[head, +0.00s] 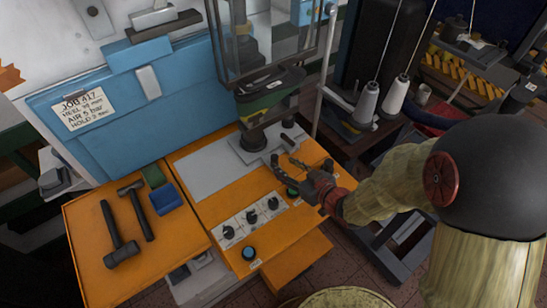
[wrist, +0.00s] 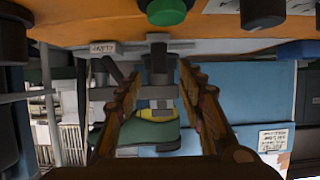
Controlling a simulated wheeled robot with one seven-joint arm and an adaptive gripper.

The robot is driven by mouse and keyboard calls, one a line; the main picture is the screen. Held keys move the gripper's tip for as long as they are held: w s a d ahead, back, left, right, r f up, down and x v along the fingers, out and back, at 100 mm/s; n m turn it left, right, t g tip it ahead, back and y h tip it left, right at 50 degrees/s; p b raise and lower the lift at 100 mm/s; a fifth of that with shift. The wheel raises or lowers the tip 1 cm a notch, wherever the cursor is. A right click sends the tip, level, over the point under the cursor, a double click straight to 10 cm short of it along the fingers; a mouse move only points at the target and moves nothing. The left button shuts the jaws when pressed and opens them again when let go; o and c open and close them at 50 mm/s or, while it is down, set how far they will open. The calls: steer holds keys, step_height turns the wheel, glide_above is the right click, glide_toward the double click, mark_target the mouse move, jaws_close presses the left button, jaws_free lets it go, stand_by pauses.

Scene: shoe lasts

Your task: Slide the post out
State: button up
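The post (head: 253,139) is a short dark grey column on the orange machine table, under a green and black shoe last (head: 270,96). In the wrist view, which is upside down, the grey post (wrist: 158,62) shows between my fingers, with the green and yellow last (wrist: 148,136) beyond it. My gripper (head: 285,166) is low over the table, in front and to the right of the post. Its fingers are spread open with nothing visibly held between them (wrist: 159,85). I cannot tell whether the fingertips reach alongside the post.
The orange table (head: 292,222) carries a switch panel (head: 250,218) with dark knobs, a blue button (head: 249,253) and a green button (head: 292,191). Two hammers (head: 118,234) and a blue block (head: 166,199) lie left. A blue panel (head: 130,115) stands behind; thread cones (head: 366,103) stand right.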

mark_target(277, 160)
steer(key=b+x, duration=0.2)
steer(key=x, duration=0.5)
steer(key=shift+w+a, duration=0.1)
steer(key=shift+w, duration=0.05)
steer(key=shift+c, duration=0.3)
jaws_close()
stand_by(0.5)
